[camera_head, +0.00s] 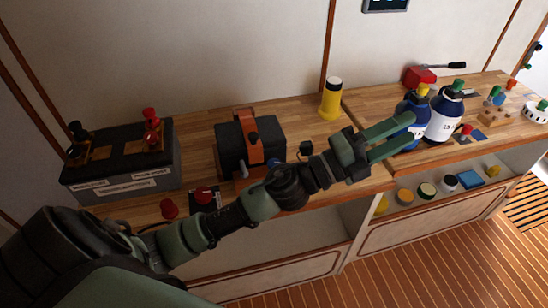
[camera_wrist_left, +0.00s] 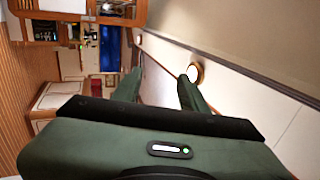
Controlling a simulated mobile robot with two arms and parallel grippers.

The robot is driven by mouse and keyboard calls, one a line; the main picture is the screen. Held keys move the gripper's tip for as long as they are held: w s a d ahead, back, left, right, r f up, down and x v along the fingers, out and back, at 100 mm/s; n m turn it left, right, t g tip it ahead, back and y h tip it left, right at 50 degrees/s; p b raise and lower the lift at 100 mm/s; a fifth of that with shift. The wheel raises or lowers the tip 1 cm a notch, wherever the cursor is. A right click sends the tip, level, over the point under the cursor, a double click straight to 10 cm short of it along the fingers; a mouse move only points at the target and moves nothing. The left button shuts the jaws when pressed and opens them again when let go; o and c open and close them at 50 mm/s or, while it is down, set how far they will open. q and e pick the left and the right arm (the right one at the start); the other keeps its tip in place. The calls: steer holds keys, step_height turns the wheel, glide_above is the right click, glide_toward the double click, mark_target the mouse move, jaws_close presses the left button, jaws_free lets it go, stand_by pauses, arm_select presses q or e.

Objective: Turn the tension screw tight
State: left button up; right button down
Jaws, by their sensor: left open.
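A black box with an orange strap (camera_head: 254,136) over it stands on the wooden workbench (camera_head: 203,142), left of the middle in the head view. A small grey part (camera_head: 243,170) and a blue part (camera_head: 274,163) show low at its front, partly behind my left arm. I cannot tell for sure which part is the tension screw. My left gripper (camera_head: 411,128) is open and empty, well right of the box, with its fingers pointing right, in front of a dark blue bottle. In the left wrist view the two fingers (camera_wrist_left: 160,78) are apart with nothing between them.
A battery (camera_head: 120,172) with red and black terminals stands left of the box. A yellow bottle (camera_head: 331,99) is at the back. A dark blue bottle (camera_head: 424,105) and a white-labelled bottle (camera_head: 442,122) stand near my left fingertips. Jars sit on the lower shelf.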

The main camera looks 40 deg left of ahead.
arm_select(q)
steer(key=s+d+m+g+h, duration=0.1)
steer(key=d+m+g+h, duration=0.3)
steer(key=m+g, duration=0.25)
steer(key=m+g+y, duration=1.1)
steer(key=m+y, duration=0.1)
steer(key=y, duration=0.6)
glide_above(274, 163)
step_height(274, 163, down, 15)
steer(key=shift+a+r, duration=0.1)
steer(key=shift+r, duration=0.05)
step_height(274, 163, down, 7)
steer(key=shift+r+p, duration=0.15)
steer(key=shift+p, duration=0.85)
steer(key=shift+f, duration=0.45)
